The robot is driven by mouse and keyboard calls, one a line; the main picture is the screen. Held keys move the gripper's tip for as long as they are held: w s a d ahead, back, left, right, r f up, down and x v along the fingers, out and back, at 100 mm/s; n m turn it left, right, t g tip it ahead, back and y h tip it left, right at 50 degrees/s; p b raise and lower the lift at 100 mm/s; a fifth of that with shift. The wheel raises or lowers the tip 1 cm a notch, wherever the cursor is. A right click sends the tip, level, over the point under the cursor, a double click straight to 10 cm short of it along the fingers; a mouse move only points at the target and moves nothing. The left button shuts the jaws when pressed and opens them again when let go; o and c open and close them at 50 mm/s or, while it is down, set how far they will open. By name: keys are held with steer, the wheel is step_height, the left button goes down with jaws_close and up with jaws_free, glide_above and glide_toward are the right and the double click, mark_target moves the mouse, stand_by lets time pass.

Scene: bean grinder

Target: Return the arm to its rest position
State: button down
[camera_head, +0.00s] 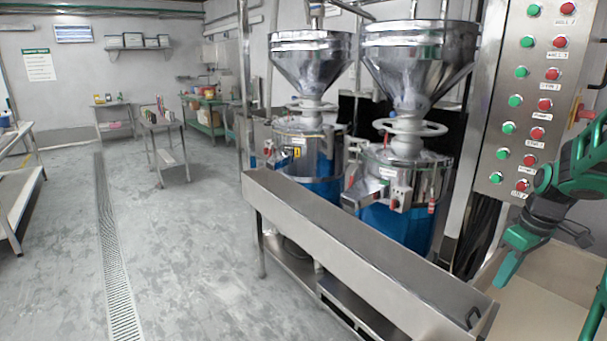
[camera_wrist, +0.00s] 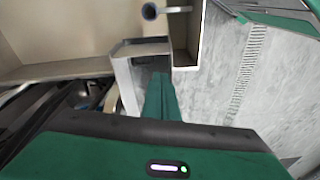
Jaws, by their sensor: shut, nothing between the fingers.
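My gripper (camera_head: 509,267) is at the right of the head view, green, pointing down and to the left. It hangs below the button panel (camera_head: 527,100), over a beige surface (camera_head: 540,305). Its fingers are shut with nothing between them. In the wrist view my gripper's green fingers (camera_wrist: 161,98) show together at the centre, near the end of the steel trough (camera_wrist: 185,55). The fingers look apart from the panel and its red and green buttons. Part of my arm is cut off by the right edge of the head view.
The long steel trough also shows in the head view (camera_head: 350,262), left of my gripper. Two grinders with steel hoppers (camera_head: 310,55) (camera_head: 418,60) stand behind it. A red knob (camera_head: 586,114) juts from the panel's side, close above my arm. The floor at left is open.

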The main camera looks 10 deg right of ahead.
steer(key=s+a+r+m, duration=0.1)
steer(key=s+a+m, duration=0.4)
steer(key=s, duration=0.5)
steer(key=s+a+r+m+g, duration=0.1)
steer(key=s+a+m, duration=0.4)
steer(key=s, duration=0.5)
steer(key=shift+a+r+h, duration=0.3)
steer(key=shift+a+r, duration=0.3)
steer(key=shift+a, duration=0.55)
